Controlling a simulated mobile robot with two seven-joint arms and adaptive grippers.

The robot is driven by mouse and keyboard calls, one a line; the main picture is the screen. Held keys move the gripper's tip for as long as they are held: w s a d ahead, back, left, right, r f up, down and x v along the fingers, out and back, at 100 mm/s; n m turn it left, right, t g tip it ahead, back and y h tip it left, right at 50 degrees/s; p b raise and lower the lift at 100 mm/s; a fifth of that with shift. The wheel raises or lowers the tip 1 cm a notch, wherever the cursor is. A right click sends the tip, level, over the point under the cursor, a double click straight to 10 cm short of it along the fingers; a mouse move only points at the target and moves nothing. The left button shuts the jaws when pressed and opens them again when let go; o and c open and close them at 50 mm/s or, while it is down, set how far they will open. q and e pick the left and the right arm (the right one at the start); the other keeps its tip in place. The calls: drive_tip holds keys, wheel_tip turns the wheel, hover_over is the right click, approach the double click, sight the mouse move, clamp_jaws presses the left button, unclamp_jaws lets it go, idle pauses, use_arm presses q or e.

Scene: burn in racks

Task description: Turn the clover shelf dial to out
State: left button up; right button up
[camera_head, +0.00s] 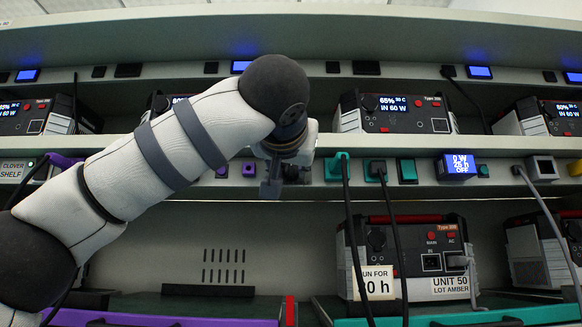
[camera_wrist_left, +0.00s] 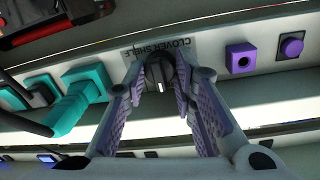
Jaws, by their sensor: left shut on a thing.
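The clover shelf dial (camera_wrist_left: 158,74) is a dark round knob with a white mark, seen in the left wrist view below an upside-down "CLOVER SHELF" label (camera_wrist_left: 162,46). The white mark points toward the bottom of that picture. My left gripper (camera_wrist_left: 160,88) has its two fingers on either side of the dial and is shut on it. In the head view my left gripper (camera_head: 272,183) is at the shelf's front rail (camera_head: 300,187), and it hides the dial there. The out setting cannot be read. My right gripper is not in view.
Teal plugs (camera_head: 338,166) with hanging black cables sit on the rail just right of my gripper. A small display (camera_head: 458,166) reads "0 W 25 h OFF". Purple fittings (camera_wrist_left: 241,58) are on the other side. A labelled unit (camera_head: 408,250) stands below; the bay left of it is empty.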

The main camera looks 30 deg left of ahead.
use_arm(q)
clamp_jaws()
drive_tip(key=n, duration=0.4)
drive_tip(key=shift+a+n, duration=0.1)
drive_tip(key=shift+n, duration=0.3)
drive_tip(key=n, duration=0.3)
drive_tip(key=shift+n+y, duration=0.4)
drive_tip(key=shift+n, duration=1.8)
